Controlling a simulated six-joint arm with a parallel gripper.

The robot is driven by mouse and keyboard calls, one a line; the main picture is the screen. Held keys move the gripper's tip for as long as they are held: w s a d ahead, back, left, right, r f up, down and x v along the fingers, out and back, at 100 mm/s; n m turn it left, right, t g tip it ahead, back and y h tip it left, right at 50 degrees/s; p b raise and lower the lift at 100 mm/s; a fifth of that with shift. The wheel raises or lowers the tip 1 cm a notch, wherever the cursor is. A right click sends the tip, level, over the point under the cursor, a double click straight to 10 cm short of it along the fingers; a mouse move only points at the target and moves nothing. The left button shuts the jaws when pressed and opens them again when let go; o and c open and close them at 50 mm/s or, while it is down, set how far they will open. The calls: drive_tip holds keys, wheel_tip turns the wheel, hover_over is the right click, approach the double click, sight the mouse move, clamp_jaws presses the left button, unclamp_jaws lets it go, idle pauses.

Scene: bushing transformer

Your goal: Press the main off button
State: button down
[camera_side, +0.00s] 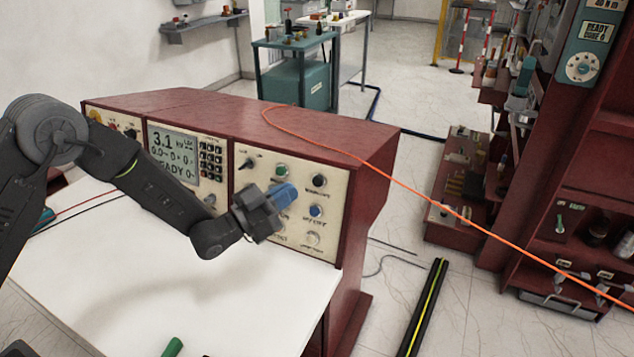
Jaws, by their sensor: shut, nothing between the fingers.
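The console's right-hand cream panel (330,200) carries several buttons and knobs. A green button (281,169) and a black knob (319,180) are in its upper part. A blue button (315,210) sits below the black knob, and a pale knob (312,238) is at the bottom right. The labels are too small to read, so I cannot tell which one is the main off button. My gripper (287,193) is shut and empty, with blue fingers in front of the middle of this panel. It hides part of the panel; contact cannot be told.
A display (174,152) reading 3.1 kV fills the console's middle section. A white worktop (230,300) lies before the console, with a green handle (173,347) at its front edge. An orange cable (400,181) crosses the red console top (330,135) and runs right.

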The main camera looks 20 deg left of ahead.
sight(318, 181)
drive_tip(key=shift+s+d+f+h, duration=0.3)
drive_tip(key=shift+f+h, duration=0.2)
drive_tip(key=shift+f, duration=0.15)
drive_tip(key=w+f, duration=0.2)
drive_tip(key=w, duration=0.6)
drive_tip(key=shift+w, duration=0.3)
drive_tip(key=shift+w, duration=0.1)
idle(1.7)
drive_tip(key=shift+w+f, duration=0.15)
drive_tip(key=shift+w, duration=0.15)
drive_tip(key=shift+w+f, duration=0.1)
drive_tip(key=shift+w, duration=0.35)
idle(0.7)
idle(0.3)
drive_tip(key=shift+s+r, duration=0.2)
drive_tip(key=shift+s, duration=0.7)
